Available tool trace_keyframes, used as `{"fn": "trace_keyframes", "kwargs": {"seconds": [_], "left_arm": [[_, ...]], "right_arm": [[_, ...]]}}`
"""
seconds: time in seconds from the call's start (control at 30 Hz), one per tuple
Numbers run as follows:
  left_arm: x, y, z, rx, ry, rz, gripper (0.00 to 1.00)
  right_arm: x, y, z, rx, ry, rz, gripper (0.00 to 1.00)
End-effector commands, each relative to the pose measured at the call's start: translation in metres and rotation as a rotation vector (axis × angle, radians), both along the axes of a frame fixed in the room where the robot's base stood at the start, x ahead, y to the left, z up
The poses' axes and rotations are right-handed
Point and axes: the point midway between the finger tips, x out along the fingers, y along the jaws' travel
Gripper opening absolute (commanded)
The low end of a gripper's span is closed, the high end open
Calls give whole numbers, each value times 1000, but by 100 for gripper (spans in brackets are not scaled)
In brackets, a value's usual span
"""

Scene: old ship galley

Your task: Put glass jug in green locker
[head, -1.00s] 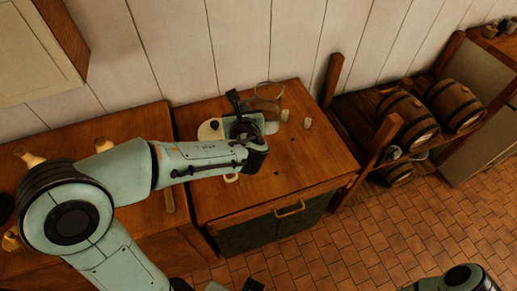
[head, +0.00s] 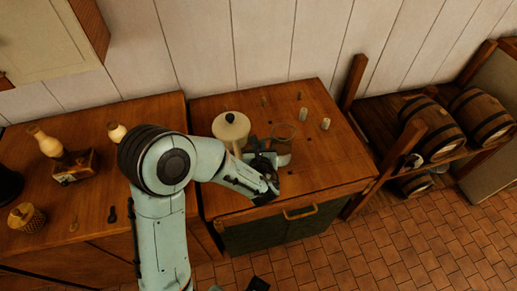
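The glass jug (head: 282,146) is clear, with a round rim, and is over the wooden top (head: 335,165) of the middle counter. My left gripper (head: 265,158) is at its left, near side and appears shut on it; the fingers are largely hidden by the wrist. I cannot tell how high the jug is above the counter. The green locker (head: 265,236) is the dark green front below this counter, with a brass handle (head: 300,212) near its upper edge. It looks shut.
A white lidded pot (head: 230,130) stands left of the jug. Two small pale cups (head: 325,124) (head: 303,113) stand right of it. Barrels (head: 428,125) lie on a rack at right. The tiled floor (head: 390,245) before the rack is clear.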

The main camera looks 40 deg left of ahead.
Motion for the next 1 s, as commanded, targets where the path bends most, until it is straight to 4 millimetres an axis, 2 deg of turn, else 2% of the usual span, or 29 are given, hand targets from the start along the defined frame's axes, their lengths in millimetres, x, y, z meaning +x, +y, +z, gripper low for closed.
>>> {"fn": "trace_keyframes", "kwargs": {"seconds": [0.1, 0.57, 0.6, 0.63, 0.67, 1.0], "left_arm": [[0, 0, -13, 0, -3, 1, 0], [1, 0, -17, 0, -6, 1, 0], [0, 0, -18, -1, -1, 0, 29], [0, 0, -18, -1, -1, 0, 39], [0, 0, -18, -1, -1, 0, 42], [0, 0, -15, -1, -1, 0, 42]], "right_arm": [[-1, 0, -3, 0, 1, 0, 0], [-2, 0, -8, 0, 2, 0, 0], [-2, 0, -6, 0, 2, 0, 0], [-2, 0, -6, 0, 2, 0, 0], [-2, 0, -6, 0, 2, 0, 0], [-1, 0, -3, 0, 1, 0, 0]]}}
